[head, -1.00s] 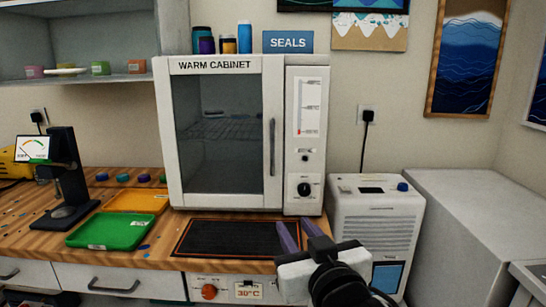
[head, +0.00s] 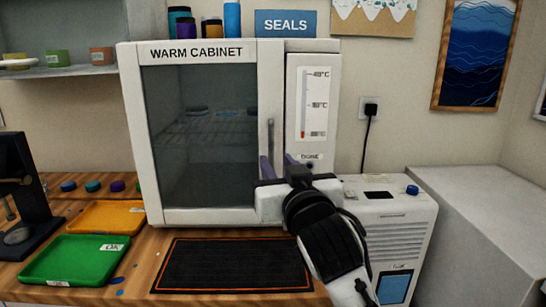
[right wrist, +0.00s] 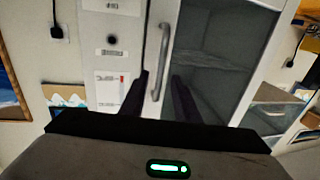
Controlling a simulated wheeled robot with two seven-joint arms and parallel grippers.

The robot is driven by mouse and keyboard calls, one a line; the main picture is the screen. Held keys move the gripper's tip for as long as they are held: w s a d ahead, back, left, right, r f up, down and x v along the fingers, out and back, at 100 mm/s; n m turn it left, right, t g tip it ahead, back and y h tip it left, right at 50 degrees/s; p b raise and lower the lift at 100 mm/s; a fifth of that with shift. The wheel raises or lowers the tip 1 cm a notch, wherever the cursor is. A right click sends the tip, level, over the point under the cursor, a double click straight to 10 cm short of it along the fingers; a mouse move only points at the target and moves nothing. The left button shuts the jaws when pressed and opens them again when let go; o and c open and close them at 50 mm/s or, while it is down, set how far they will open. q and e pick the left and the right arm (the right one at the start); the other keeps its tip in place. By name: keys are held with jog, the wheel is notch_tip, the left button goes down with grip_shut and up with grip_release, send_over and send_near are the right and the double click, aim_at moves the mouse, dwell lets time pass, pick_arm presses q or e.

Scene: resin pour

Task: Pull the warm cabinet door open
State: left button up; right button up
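The warm cabinet (head: 215,53) stands on the wooden bench, and its glass-fronted door (head: 205,140) looks shut. The door's vertical grey handle (head: 270,140) is on the door's right side; it also shows in the right wrist view (right wrist: 164,60). My right gripper (head: 277,160) is open in front of the handle's lower part. In the right wrist view its two dark fingers (right wrist: 159,76) are apart, one on each side of the handle in the picture. I cannot tell whether they touch it. The handle's lower end is hidden by the gripper. My left gripper is not in view.
A black mat (head: 232,265) lies before the cabinet, with green (head: 70,262) and orange (head: 106,217) trays to its left. A white machine (head: 400,225) stands right of the bench. Bottles (head: 232,20) and a SEALS sign (head: 285,23) sit on top of the cabinet.

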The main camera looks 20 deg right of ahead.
aim_at(272, 156)
jog(key=shift+w+d, duration=0.2)
jog(key=shift+w, duration=1.65)
grip_shut()
